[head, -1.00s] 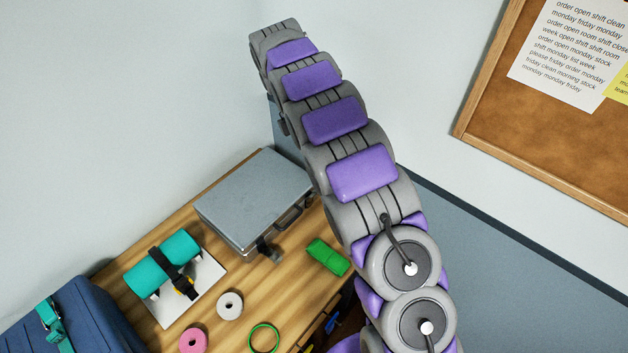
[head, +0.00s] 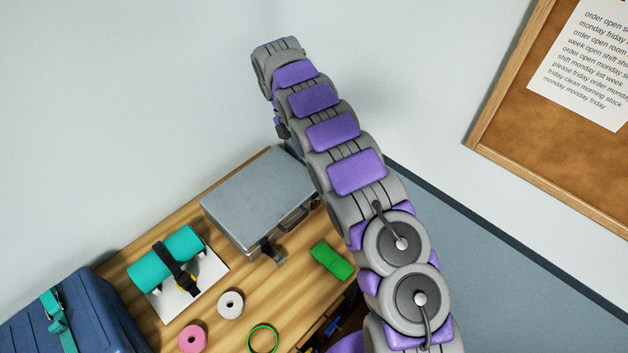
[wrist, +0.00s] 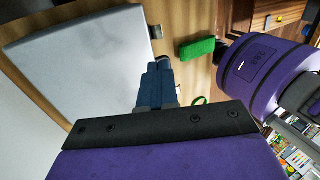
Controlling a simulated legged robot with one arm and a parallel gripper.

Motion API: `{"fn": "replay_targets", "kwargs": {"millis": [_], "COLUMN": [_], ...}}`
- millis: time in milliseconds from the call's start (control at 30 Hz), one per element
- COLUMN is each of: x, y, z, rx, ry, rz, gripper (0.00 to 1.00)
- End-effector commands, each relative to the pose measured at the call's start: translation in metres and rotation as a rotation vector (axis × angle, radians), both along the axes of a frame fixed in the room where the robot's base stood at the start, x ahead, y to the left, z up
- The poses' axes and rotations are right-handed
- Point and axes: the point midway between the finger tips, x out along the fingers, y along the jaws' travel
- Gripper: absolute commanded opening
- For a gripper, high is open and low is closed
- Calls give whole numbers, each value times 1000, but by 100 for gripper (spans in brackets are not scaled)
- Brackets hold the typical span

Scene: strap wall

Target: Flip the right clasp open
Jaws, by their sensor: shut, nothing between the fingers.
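The grey case (head: 255,205) lies shut on the wooden bench, with its handle (head: 299,220) on the front side. One dark metal clasp (head: 272,250) shows at the left end of that side; the right clasp is hidden behind my arm. In the wrist view the pale lid (wrist: 75,65) fills the left, and the far clasp (wrist: 155,32) sits at its edge. My gripper (wrist: 163,62) is shut and empty, its blue fingers pointing along the case's front edge. No right clasp can be made out near them. The head view hides my gripper.
A green block (head: 332,260) lies in front of the case. A teal roll strapped to a white board (head: 190,297), white and pink rings and a green ring stand left and nearer. A blue strapped case (head: 75,325) is at lower left. Walls close in behind.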

Motion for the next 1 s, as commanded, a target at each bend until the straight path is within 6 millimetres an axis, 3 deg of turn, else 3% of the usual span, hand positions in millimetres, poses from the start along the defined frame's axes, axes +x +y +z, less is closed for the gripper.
{"fn": "replay_targets", "kwargs": {"millis": [433, 1000], "x": [-10, -31], "y": [-10, -31], "z": [-32, -103], "rx": [-2, -2], "ry": [4, 4], "rz": [-2, -2], "gripper": [0, 0]}}
